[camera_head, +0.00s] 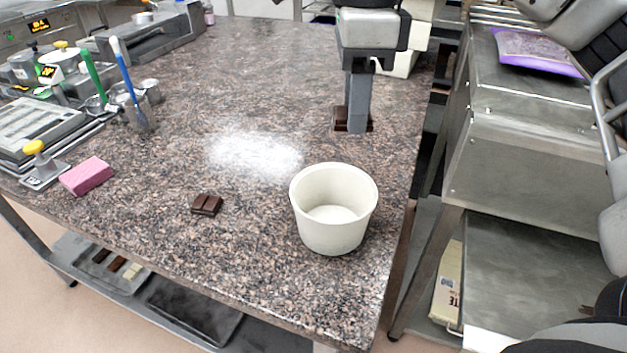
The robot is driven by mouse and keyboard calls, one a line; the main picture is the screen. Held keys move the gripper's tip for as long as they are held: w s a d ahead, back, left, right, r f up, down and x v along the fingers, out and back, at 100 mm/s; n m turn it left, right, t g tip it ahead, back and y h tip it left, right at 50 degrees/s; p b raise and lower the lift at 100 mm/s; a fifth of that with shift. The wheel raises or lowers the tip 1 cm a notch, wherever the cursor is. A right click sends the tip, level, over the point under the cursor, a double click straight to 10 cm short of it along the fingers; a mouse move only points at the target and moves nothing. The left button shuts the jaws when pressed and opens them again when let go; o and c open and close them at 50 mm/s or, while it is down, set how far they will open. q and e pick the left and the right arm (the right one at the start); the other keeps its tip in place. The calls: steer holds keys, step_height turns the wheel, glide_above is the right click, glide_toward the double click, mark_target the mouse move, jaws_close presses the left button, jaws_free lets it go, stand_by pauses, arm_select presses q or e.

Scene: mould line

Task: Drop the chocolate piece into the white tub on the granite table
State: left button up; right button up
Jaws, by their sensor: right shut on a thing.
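The white tub (333,232) stands upright on the granite table (250,250), near its front right corner. Its inside looks empty. My right gripper (357,122) is behind the tub, pointing down, shut on a dark brown chocolate piece (340,118). The fingers hide the middle of that piece. It is at or just above the table top; I cannot tell which. A second chocolate piece (207,205) lies on the table to the left of the tub. My left gripper is not in view.
The table's middle is clear.

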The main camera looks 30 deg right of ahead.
steer(key=shift+s+f+b, duration=0.1)
steer(key=shift+f+b, duration=0.15)
steer(key=shift+b, duration=0.05)
arm_select(q)
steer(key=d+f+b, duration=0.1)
steer(key=b, duration=0.2)
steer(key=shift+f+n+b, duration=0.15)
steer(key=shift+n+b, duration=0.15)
steer(key=shift+b, duration=0.05)
arm_select(e)
step_height(320, 180, down, 5)
steer(key=shift+f, duration=0.1)
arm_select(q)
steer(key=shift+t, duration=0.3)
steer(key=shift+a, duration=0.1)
arm_select(e)
steer(key=o, duration=1)
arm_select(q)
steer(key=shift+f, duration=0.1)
arm_select(e)
steer(key=shift+o, duration=0.2)
